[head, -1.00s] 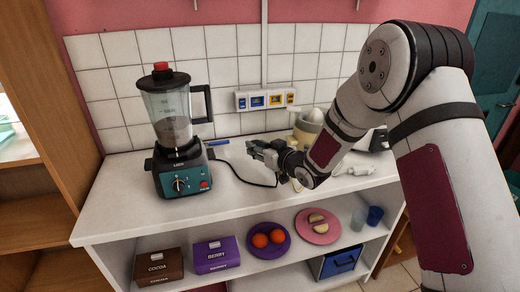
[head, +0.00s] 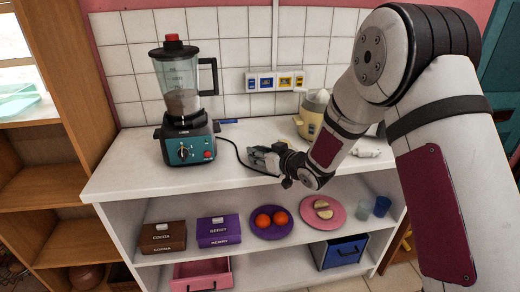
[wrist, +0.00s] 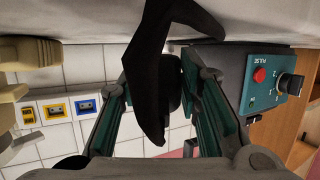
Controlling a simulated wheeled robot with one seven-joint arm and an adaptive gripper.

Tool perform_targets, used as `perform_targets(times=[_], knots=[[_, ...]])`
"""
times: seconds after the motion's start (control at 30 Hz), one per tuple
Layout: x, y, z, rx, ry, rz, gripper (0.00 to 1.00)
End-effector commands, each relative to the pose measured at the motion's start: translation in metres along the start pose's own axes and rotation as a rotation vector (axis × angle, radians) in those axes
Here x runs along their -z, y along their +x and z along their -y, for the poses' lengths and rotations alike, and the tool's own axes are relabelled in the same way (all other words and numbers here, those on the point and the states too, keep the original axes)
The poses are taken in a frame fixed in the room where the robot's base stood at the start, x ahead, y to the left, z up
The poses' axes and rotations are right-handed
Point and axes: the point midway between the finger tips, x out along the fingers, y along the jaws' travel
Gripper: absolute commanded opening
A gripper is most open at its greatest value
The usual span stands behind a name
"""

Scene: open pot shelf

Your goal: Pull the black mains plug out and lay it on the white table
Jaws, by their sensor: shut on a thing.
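My gripper (head: 262,156) is above the white table (head: 130,172), towards its front edge. It is shut on the black mains plug (wrist: 155,75), which shows large and dark between the fingers in the wrist view. The plug is apart from the wall socket strip (head: 275,81); the strip also shows in the wrist view (wrist: 55,110). A black cable (head: 238,155) runs across the table from the blender (head: 183,105) towards my gripper. In the head view the plug itself is hard to make out at the fingers.
The blender stands left of my gripper. A cream juicer (head: 309,122) stands behind and to the right, with a white plug or block (head: 367,152) nearby. A blue pen-like thing (head: 228,121) lies by the wall. The table's left front is clear. Boxes and plates fill the shelf below.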

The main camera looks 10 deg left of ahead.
Motion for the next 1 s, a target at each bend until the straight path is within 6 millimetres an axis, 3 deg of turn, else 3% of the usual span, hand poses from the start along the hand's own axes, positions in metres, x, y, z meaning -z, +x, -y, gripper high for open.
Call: perform_targets(times=[0.3,0.33,0.43,0.77,1.0], knots=[[-0.004,0.001,0.000,0.000,0.000,-0.002,0.00],[-0.004,0.001,0.000,0.000,0.000,-0.002,0.34],[-0.004,0.001,0.000,0.000,0.000,-0.001,0.55],[-0.004,0.000,0.000,0.000,0.000,-0.001,0.55],[-0.004,-0.029,-0.001,-0.003,0.001,0.000,0.55]])
